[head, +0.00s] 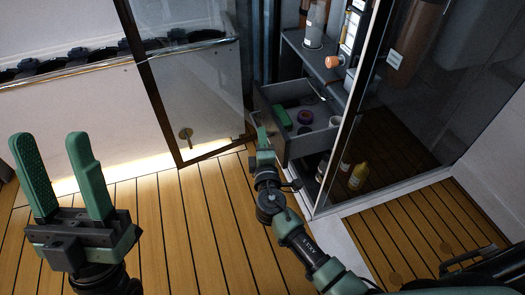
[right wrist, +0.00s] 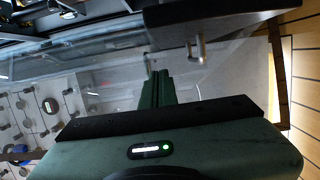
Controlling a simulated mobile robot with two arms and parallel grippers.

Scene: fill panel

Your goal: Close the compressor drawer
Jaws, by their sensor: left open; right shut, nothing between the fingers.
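The grey drawer (head: 296,150) is pulled out of the tall cabinet in the head view. It holds a green item (head: 283,117), a purple ring-shaped item (head: 305,117) and a few small things. My right gripper (head: 260,130) is shut and empty, close to the drawer's front; contact cannot be told. In the right wrist view its green fingers (right wrist: 157,88) are together, below and left of a dark panel with a metal knob (right wrist: 197,48), apparently the drawer front. My left gripper (head: 68,170) is open and empty at the far left, away from the cabinet.
A framed glass door (head: 205,95) stands open left of the drawer. A shelf with bottles (head: 315,25) is above the drawer, and a yellow bottle (head: 357,176) stands low behind glass. The wooden floor (head: 190,230) in front is clear.

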